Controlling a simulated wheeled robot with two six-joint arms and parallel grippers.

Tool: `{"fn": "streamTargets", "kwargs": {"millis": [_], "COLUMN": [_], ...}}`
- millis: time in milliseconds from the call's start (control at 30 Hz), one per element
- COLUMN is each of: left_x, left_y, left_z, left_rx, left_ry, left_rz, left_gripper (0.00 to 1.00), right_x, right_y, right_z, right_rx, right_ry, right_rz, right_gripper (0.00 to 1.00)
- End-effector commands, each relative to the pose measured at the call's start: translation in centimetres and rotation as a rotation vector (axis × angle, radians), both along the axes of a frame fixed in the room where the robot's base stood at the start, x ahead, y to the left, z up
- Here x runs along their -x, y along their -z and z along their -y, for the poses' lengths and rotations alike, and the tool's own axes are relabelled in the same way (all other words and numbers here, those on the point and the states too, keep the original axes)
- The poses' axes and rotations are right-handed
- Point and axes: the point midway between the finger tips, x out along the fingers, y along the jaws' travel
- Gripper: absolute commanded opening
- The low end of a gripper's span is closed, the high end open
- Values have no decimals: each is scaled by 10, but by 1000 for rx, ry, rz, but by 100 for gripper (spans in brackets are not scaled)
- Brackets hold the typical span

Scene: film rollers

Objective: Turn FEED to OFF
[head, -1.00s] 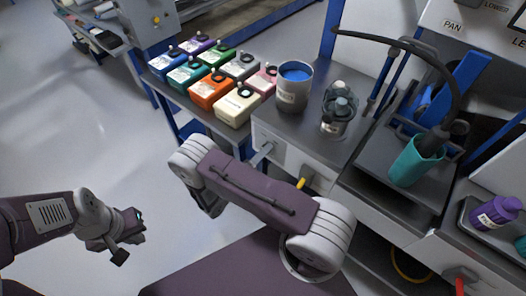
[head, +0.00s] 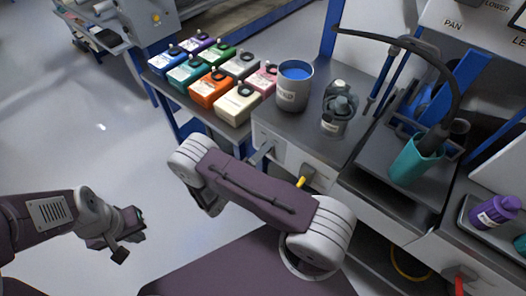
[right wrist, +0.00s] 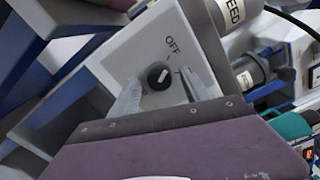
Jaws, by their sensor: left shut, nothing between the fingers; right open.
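A black knob (right wrist: 158,75) with a pale pointer mark sits on a light grey panel in the right wrist view. The word OFF (right wrist: 173,45) is printed above it. The pointer's exact setting is too small to tell. My right gripper (right wrist: 163,80) is open, with its fingers on either side of the knob; I cannot tell whether they touch it. The label FEED (right wrist: 232,12) also shows in the right wrist view. My left gripper (head: 130,240) is shut and empty, away from the cabinet.
Several coloured containers (head: 210,88) stand on a side table left of the can. A teal cup (head: 413,160) and purple bottle (head: 495,211) are further right. The floor at left is clear.

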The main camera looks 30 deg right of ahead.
Motion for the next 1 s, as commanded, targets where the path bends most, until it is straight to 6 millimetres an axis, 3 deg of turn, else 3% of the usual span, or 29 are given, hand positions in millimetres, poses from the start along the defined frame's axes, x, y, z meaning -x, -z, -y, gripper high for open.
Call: {"fn": "streamTargets", "kwargs": {"millis": [400, 567, 1000], "left_x": [0, 0, 0], "left_y": [-1, -1, -1], "left_z": [0, 0, 0], "left_rx": [0, 0, 0], "left_ry": [0, 0, 0], "left_rz": [0, 0, 0], "left_gripper": [0, 0, 0], "right_x": [29, 34, 34], "right_y": [0, 0, 0], "right_z": [-74, -82, -82], "right_rx": [0, 0, 0], "right_ry": [-5, -2, -1], "right_rz": [1, 0, -1], "right_gripper": [55, 55, 55]}}
